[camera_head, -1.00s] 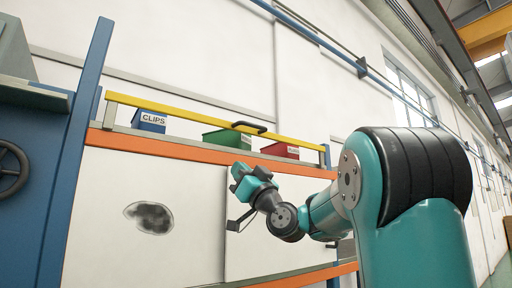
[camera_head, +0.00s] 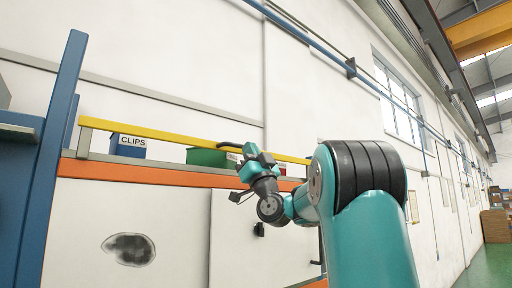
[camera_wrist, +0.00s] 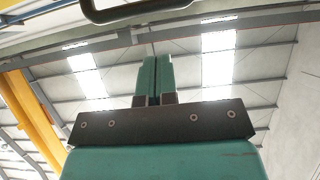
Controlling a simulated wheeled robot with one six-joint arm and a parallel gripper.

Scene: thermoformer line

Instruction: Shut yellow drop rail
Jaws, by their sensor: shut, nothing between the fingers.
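The yellow drop rail (camera_head: 165,135) runs across the front of the orange shelf, above its edge, with the bins behind it. Its black handle (camera_head: 238,147) sticks out near the middle, partly hidden by my gripper; it also shows at the top of the wrist view (camera_wrist: 140,8). My gripper (camera_head: 250,152) is just beside and in front of the handle in the head view. In the wrist view my gripper's fingers (camera_wrist: 154,75) are together with nothing between them, pointing up, a little below the handle. I cannot tell whether they touch it.
The orange shelf beam (camera_head: 140,172) carries a blue CLIPS bin (camera_head: 128,146) and a green bin (camera_head: 205,157); another bin is mostly hidden by my arm. A blue upright (camera_head: 45,160) stands at the left. Open floor (camera_head: 490,265) lies at the far right.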

